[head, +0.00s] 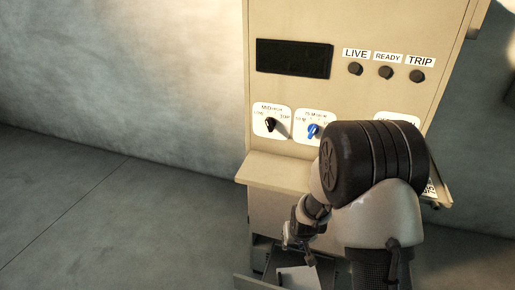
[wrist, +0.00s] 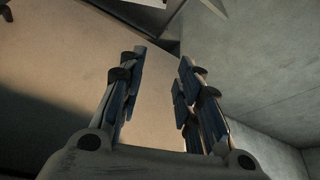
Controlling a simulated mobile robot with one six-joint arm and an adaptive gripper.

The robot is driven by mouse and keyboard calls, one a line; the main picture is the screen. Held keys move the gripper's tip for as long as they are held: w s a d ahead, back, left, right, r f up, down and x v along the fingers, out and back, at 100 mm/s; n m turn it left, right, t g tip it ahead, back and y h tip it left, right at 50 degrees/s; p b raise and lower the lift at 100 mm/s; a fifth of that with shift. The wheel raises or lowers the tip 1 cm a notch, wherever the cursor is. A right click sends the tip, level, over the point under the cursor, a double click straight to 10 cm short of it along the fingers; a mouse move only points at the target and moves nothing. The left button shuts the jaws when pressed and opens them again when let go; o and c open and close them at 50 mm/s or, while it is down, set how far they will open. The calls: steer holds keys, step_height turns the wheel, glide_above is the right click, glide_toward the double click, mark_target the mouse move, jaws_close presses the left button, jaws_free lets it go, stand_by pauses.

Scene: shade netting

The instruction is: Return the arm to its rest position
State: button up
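My arm (head: 375,180) reaches forward in the head view and covers the right part of a beige control cabinet (head: 345,18). My gripper (wrist: 158,85) shows in the wrist view with its two blue-padded fingers apart and nothing between them. In the head view the gripper is small and partly hidden, low in front of the cabinet near an open drawer or tray (head: 262,283). I cannot tell whether it touches the cabinet.
The cabinet has a dark display (head: 293,58), several dark indicators, a black knob (head: 270,125) and a blue knob (head: 313,131). A ledge (head: 265,172) juts out below them. A white sheet-like thing (head: 298,278) lies in the drawer. The floor (head: 110,220) to the left is clear.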

steer(key=s+d+v, duration=0.1)
steer(key=v, duration=2.1)
steer(key=s+r, duration=0.4)
steer(key=s, duration=0.6)
steer(key=s+d+r, duration=0.1)
steer(key=s+r, duration=0.3)
steer(key=s, duration=0.6)
steer(key=shift+r+m, duration=0.3)
steer(key=shift+r, duration=0.1)
steer(key=shift+c, duration=0.2)
